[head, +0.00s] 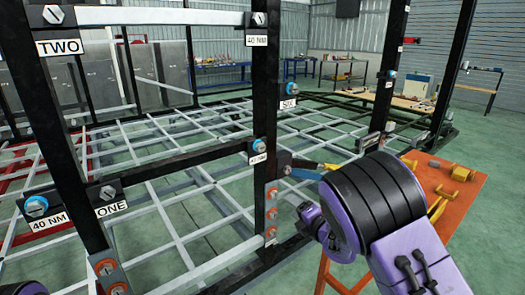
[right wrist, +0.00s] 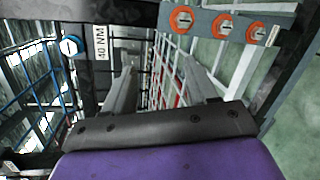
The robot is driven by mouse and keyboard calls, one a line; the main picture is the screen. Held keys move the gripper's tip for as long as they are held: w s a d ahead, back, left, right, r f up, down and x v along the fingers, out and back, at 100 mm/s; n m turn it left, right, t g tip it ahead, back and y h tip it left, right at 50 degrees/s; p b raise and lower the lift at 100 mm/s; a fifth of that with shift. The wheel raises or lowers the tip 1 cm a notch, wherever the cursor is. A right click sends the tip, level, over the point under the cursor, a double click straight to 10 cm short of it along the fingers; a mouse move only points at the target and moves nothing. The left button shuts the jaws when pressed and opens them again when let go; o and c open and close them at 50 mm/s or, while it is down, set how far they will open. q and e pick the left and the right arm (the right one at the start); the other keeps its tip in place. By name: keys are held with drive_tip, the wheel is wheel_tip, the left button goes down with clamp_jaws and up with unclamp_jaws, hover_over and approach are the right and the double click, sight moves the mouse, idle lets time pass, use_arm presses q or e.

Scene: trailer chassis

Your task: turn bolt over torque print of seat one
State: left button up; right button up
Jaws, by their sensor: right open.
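The seat print ONE (head: 111,209) is on the left post, under a silver bolt head (head: 108,193). Left of it, a blue-collared bolt (head: 36,206) sits above a 40 NM print (head: 49,219). The bar from ONE runs to the middle post, where another blue-collared bolt (head: 257,145) sits above a torque print (head: 257,159). In the right wrist view a blue-collared bolt (right wrist: 69,46) shows beside a 40 NM print (right wrist: 101,42), left of the jaws. My right gripper (right wrist: 163,88) is open and empty near the middle post. My left gripper is out of view.
Orange-ringed fasteners (head: 271,193) line the lower middle post. Print TWO (head: 60,47) is on the upper left, with another 40 NM print (head: 257,40) at the bar's far end. An orange table (head: 463,193) with yellow parts stands right. Steel lattice fills the space behind.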

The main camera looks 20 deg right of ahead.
sight(262, 148)
drive_tip(key=w+a+r+n+t+y+p, duration=0.1)
drive_tip(key=w+r+n+y, duration=0.1)
drive_tip(key=r+n, duration=0.4)
drive_tip(key=w+a+r+n+y, duration=0.15)
drive_tip(key=r+n, duration=0.25)
drive_tip(key=r, duration=0.5)
drive_tip(key=p+x, duration=0.4)
drive_tip(key=x, duration=0.5)
drive_tip(key=shift+w+f, duration=0.2)
drive_tip(key=shift+w+a+f, duration=0.15)
drive_tip(key=shift+w+a, duration=0.05)
drive_tip(key=shift+w, duration=0.35)
drive_tip(key=shift+c, duration=0.3)
drive_tip(key=c, duration=1)
